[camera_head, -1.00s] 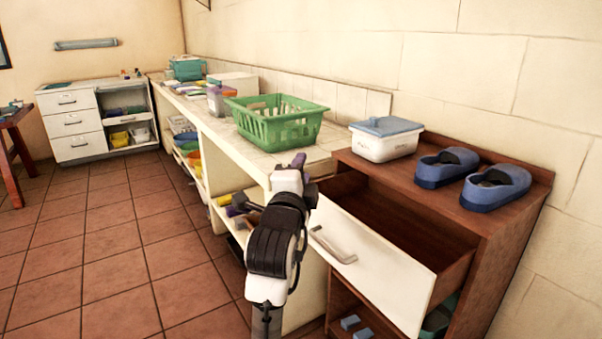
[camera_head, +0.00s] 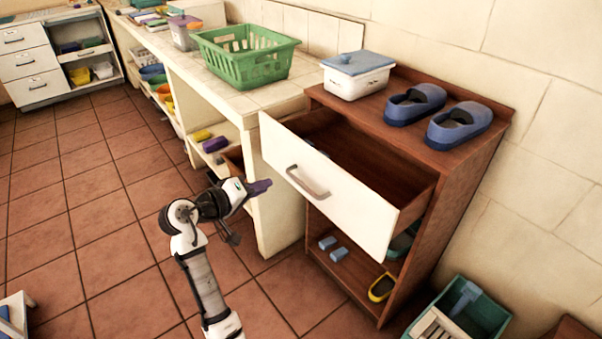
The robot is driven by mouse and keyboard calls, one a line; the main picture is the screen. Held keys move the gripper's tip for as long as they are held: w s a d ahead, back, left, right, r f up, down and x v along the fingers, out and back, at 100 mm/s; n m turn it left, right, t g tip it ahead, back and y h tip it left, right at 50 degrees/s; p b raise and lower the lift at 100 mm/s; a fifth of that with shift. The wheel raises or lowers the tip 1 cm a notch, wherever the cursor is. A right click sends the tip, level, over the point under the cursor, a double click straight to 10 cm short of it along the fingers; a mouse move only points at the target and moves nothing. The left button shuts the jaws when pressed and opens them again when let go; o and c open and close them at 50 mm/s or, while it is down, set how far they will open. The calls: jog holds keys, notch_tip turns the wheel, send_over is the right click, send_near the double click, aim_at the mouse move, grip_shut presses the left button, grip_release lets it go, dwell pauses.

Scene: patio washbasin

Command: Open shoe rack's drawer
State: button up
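The brown wooden shoe rack (camera_head: 452,196) stands against the tiled wall at the right. Its white-fronted drawer (camera_head: 345,213) is pulled well out, and its inside shows behind the front. The drawer's grey bar handle (camera_head: 307,182) is on the front face, with nothing holding it. My gripper (camera_head: 262,187) is left of the handle and looks apart from it. Purple-grey parts show at its tip, but whether the fingers are open or shut is too small to tell.
A lidded white box (camera_head: 357,82) and blue shoes (camera_head: 414,104) stand on the rack. A tiled counter (camera_head: 215,92) with a green basket (camera_head: 247,62) is to the left. A green crate (camera_head: 468,305) sits on the floor at right.

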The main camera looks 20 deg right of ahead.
aim_at(301, 182)
jog(key=d+f+n+p, duration=0.1)
jog(key=d, duration=0.2)
jog(key=w+d+f+n+g+h+p, duration=0.1)
jog(key=d, duration=0.3)
jog(key=w+d+f+n+p, duration=0.1)
jog(key=d+f+n, duration=0.1)
jog(key=d, duration=0.2)
jog(key=shift+w+d+g+h, duration=0.15)
jog(key=shift+g+h, duration=0.15)
grip_shut()
